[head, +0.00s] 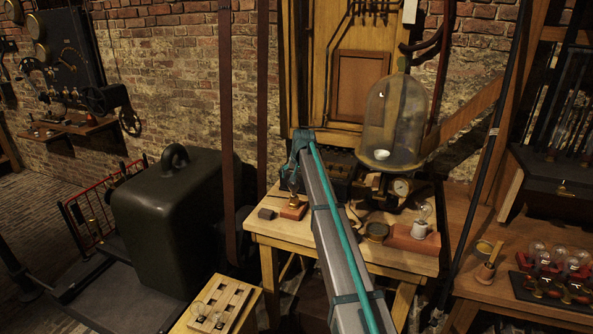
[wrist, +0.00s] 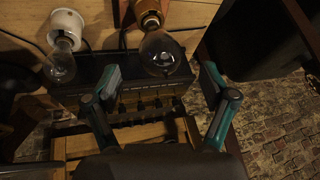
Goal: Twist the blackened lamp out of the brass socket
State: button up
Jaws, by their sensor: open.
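In the wrist view a round lamp with dark, smoky glass (wrist: 162,55) sits in a brass socket (wrist: 148,12) at the top centre. My gripper (wrist: 161,78) is open, with one finger at each side and the lamp's glass end in line with the gap. I see no finger touching the glass; how far it lies in depth I cannot tell. In the head view my gripper (head: 291,176) is over the left part of the wooden table, above the brass socket on its small reddish base (head: 293,209). My arm and gripper hide most of the lamp there.
A clear lamp in a white socket (head: 421,224) stands on a reddish block to the right; it also shows in the wrist view (wrist: 62,55). A glass bell jar (head: 394,120) stands behind. A slotted wooden rack (head: 233,287) holding clear bulbs is at the front left.

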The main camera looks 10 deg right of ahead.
jog(key=p, duration=0.1)
send_over(294, 195)
jog(key=shift+w+f, duration=0.25)
jog(key=shift+f, duration=1.05)
jog(key=shift+w+f, duration=0.2)
jog(key=shift+f, duration=1.05)
jog(key=c, duration=1.4)
jog(key=n+y, duration=0.1)
jog(key=n, duration=0.2)
jog(key=shift+d+g, duration=0.15)
jog(key=shift+g, duration=0.15)
jog(key=n+y, duration=0.1)
jog(key=n, duration=0.2)
jog(key=shift+g, duration=0.3)
jog(key=shift+n+y, duration=0.3)
jog(key=n+g+b, duration=0.1)
jog(key=n, duration=0.2)
jog(key=shift+w+y, duration=0.2)
jog(key=shift+y, duration=0.2)
jog(key=n+g, duration=0.1)
jog(key=n, duration=0.2)
jog(key=shift+s+y, duration=0.2)
jog(key=shift+y, duration=0.1)
